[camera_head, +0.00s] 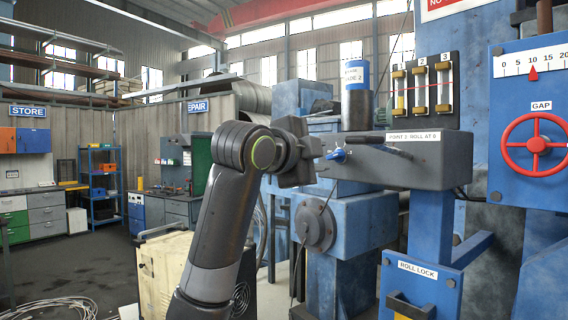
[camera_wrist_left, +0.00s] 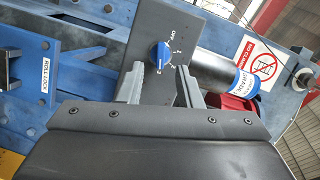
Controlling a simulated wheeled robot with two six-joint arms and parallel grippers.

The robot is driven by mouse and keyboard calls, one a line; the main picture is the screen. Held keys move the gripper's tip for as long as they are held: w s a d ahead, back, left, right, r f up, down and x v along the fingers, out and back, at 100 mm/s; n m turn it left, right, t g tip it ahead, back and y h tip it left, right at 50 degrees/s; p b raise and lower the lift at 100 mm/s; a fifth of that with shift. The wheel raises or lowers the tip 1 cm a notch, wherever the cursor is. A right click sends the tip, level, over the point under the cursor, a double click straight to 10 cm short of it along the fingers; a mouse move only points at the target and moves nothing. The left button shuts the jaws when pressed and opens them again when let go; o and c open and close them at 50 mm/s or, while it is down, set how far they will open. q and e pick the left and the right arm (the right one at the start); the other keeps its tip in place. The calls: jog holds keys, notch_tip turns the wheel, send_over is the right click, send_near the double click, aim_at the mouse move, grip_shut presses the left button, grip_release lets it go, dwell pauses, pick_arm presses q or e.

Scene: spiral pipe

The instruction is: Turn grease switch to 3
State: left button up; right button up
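The grease switch is a small blue round knob (camera_head: 338,155) on the end face of a grey box (camera_head: 410,165). In the left wrist view the knob (camera_wrist_left: 161,53) sits on a dark plate with white marks, OFF and small numbers, around its right and lower side. A white pointer mark shows on the knob, but its exact setting is too small to read surely. My left gripper (camera_head: 314,152) is just left of the knob in the head view. In the left wrist view its two fingers (camera_wrist_left: 160,84) are apart and empty, short of the knob. My right gripper is not shown.
A red GAP handwheel (camera_head: 537,144) is at right. A ROLL LOCK panel (camera_head: 420,285) is below. Open floor lies at left.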

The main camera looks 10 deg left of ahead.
pick_arm(q)
jog(key=b+v, duration=0.3)
jog(key=v, duration=0.9)
jog(key=shift+f, duration=0.1)
